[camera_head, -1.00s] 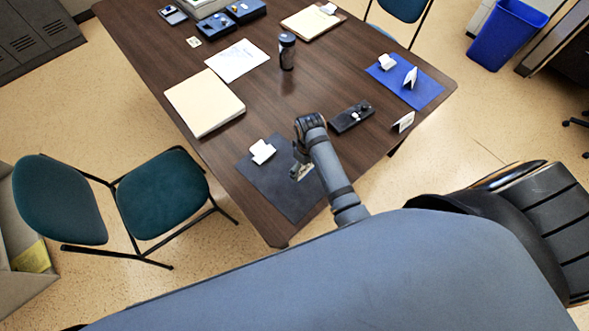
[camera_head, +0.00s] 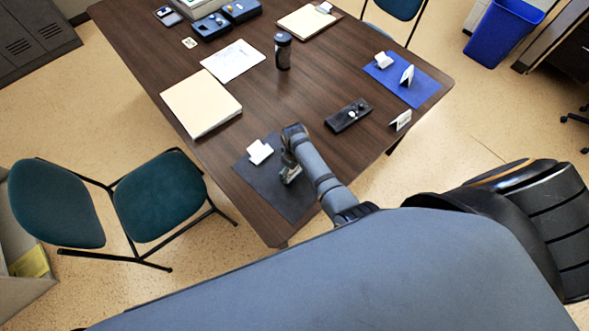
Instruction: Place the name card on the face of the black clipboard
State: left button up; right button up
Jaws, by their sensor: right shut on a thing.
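The black clipboard (camera_head: 291,207) lies flat near the table's front corner, with a white clip (camera_head: 260,152) at its far left end. My right gripper (camera_head: 290,176) is over the clipboard's face and shut on a small pale thing, which I take to be the name card; it is mostly hidden by the fingers. Whether it touches the clipboard I cannot tell. A white folded card (camera_head: 401,120) stands near the table's right edge, and another folded card (camera_head: 407,75) stands on a blue clipboard (camera_head: 424,92). My left gripper is not in view.
A black tray with small items (camera_head: 340,121) lies beyond my right arm. A cream folder (camera_head: 201,104), a paper sheet (camera_head: 234,61), a dark bottle (camera_head: 283,50) and a tan clipboard (camera_head: 303,22) lie or stand farther back. A green chair (camera_head: 160,195) stands left of the table.

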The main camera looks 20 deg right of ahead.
jog(key=shift+f, duration=0.15)
jog(key=o, duration=0.6)
jog(key=shift+r, duration=0.2)
notch_tip(320, 180, up, 12)
dwell(0.4)
